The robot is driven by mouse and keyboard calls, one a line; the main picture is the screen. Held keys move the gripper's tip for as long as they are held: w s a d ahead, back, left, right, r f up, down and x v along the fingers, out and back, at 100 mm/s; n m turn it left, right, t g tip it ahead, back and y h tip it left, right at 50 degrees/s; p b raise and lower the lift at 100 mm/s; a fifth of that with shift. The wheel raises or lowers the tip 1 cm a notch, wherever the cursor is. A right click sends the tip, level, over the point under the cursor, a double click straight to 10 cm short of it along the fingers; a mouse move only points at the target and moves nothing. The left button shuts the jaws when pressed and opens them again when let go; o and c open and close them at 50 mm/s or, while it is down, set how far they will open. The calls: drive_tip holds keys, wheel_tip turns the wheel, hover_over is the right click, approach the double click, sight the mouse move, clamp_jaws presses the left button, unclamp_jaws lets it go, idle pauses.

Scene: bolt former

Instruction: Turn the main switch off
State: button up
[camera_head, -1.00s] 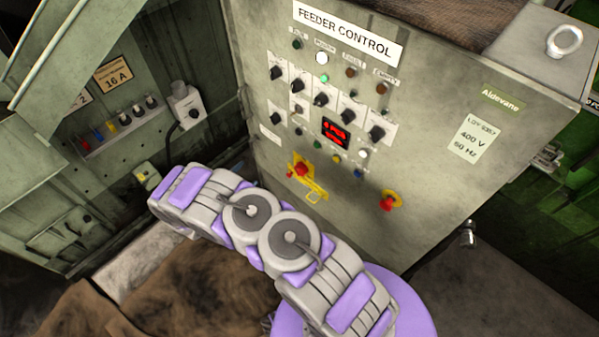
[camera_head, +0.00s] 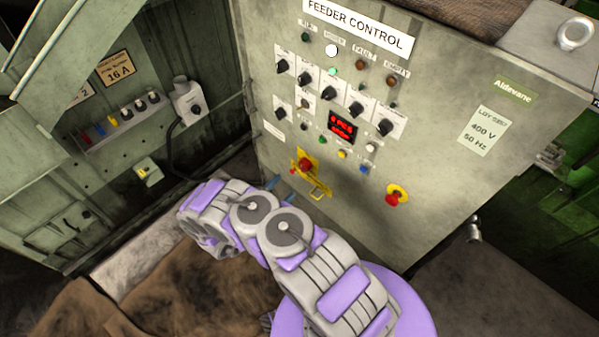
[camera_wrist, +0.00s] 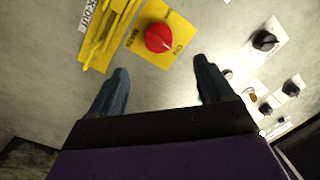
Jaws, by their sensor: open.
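The main switch is a red rotary knob (camera_head: 305,164) on a yellow plate, low on the front of the feeder control cabinet. In the wrist view the red knob (camera_wrist: 158,38) sits on its yellow plate (camera_wrist: 177,18), lettered MAIN, with a pale mark on the knob. A yellow lockout bracket (camera_wrist: 103,38) is beside it. My gripper (camera_wrist: 160,66) is open and empty, its two blue-grey fingers spread, with the knob just beyond the gap between the tips. In the head view my gripper (camera_head: 282,187) is lower left of the switch, partly hidden by my arm. No contact is visible.
A red emergency stop button (camera_head: 396,195) on yellow is right of the switch. Several black knobs (camera_head: 356,108) and a red display (camera_head: 343,127) are above. A side wall with a grey socket box (camera_head: 188,100) stands at left.

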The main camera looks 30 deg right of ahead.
sight(303, 168)
drive_tip(key=b+x, duration=0.1)
drive_tip(key=x, duration=0.4)
drive_tip(key=b+x, duration=0.1)
drive_tip(key=x, duration=0.4)
drive_tip(key=shift+s+d+f+b, duration=0.15)
drive_tip(key=shift+s+b, duration=0.05)
drive_tip(key=shift+b, duration=0.1)
drive_tip(key=shift+w+d, duration=0.2)
drive_tip(key=shift+w, duration=0.1)
drive_tip(key=shift+d, duration=0.1)
drive_tip(key=shift+d, duration=0.15)
drive_tip(key=c, duration=1)
drive_tip(key=shift+c, duration=0.2)
